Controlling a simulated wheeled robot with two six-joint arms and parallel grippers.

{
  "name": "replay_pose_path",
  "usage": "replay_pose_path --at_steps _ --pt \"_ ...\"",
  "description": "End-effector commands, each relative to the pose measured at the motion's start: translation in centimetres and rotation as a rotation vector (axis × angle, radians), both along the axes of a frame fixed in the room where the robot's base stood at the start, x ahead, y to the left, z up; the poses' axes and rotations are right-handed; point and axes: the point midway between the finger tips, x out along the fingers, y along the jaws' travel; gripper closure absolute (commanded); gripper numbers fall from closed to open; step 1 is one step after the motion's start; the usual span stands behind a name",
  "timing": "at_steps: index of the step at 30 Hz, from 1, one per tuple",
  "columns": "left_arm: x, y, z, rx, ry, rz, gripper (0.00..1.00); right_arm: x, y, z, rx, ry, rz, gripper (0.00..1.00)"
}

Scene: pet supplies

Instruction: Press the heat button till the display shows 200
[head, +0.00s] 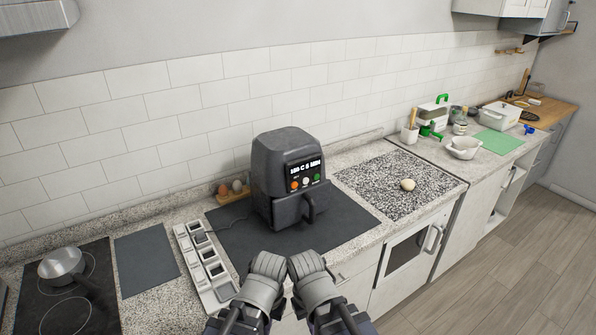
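A dark grey air fryer (285,170) stands upright on a dark mat (240,250) on the counter. Its lit display (305,168) shows white characters ending in what looks like "C 5 MIN"; I cannot read the temperature surely. Below the display are an orange button (295,184), a white button (306,181) and a green button (317,177); their labels are too small to read. My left gripper (267,264) and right gripper (306,264) are side by side in front of the fryer, below its handle, apart from the buttons. Their fingers cannot be made out clearly.
The fryer's drawer handle (309,207) juts forward. A compartment tray (205,262) lies left of the mat, eggs (237,187) behind it. A pan (63,263) is on the hob at far left. A pale round item (407,185) lies on the speckled board (385,182).

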Motion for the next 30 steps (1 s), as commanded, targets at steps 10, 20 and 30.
replay_pose_path --at_steps 10,20,30 --pt "0.0 0.0 0.0 0.0 0.0 0.0 1.0 0.1 0.0 0.0 -0.001 -0.002 0.002 1.0" --pt "0.0 0.0 -1.5 0.0 0.0 0.0 1.0 9.0 -2.7 -0.1 -0.171 -0.257 0.238 1.0" --pt "0.0 0.0 -3.7 0.0 0.0 0.001 1.0 23.5 -5.2 5.4 -0.648 -0.597 0.802 1.0"
